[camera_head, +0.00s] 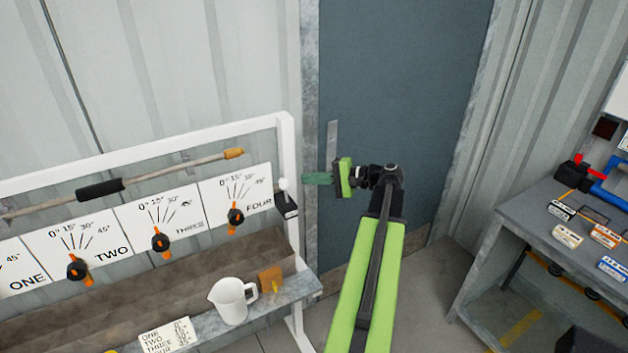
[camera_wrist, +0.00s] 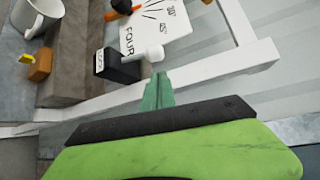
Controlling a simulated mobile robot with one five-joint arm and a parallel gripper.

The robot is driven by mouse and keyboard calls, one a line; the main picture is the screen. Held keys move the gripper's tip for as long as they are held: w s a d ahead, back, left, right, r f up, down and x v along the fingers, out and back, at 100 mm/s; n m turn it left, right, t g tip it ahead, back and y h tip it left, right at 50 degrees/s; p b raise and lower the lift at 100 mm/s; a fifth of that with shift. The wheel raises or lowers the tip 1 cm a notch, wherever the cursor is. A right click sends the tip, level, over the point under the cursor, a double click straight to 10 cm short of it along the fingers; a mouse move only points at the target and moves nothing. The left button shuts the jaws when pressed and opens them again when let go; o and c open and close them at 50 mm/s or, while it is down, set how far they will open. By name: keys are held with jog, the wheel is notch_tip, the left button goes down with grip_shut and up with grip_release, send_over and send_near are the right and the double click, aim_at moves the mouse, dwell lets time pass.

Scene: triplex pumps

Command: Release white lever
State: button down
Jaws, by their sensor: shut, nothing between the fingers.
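The white lever (camera_head: 283,184) is a small white-knobbed stick on a black box (camera_head: 287,206) at the right end of the white-framed panel, beside the FOUR dial. In the wrist view the white knob (camera_wrist: 154,53) shows just beyond the green fingertips, and the black box (camera_wrist: 116,68) lies to its left. My gripper (camera_head: 305,179) points left at the lever, with its green fingers shut and empty. In the head view a small gap shows between the fingertips and the knob. In the wrist view the tips (camera_wrist: 158,77) appear close below the knob; contact cannot be told.
The white frame post (camera_head: 291,150) stands close by the fingers. A white jug (camera_head: 232,300) and an orange block (camera_head: 271,280) sit on the ledge below the panel. A grey door (camera_head: 400,90) is behind my arm. A workbench (camera_head: 540,225) with labelled boxes stands at right.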

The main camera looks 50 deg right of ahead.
aim_at(285, 191)
jog(key=b+x, duration=0.1)
jog(key=x, duration=0.5)
jog(key=shift+d, duration=0.15)
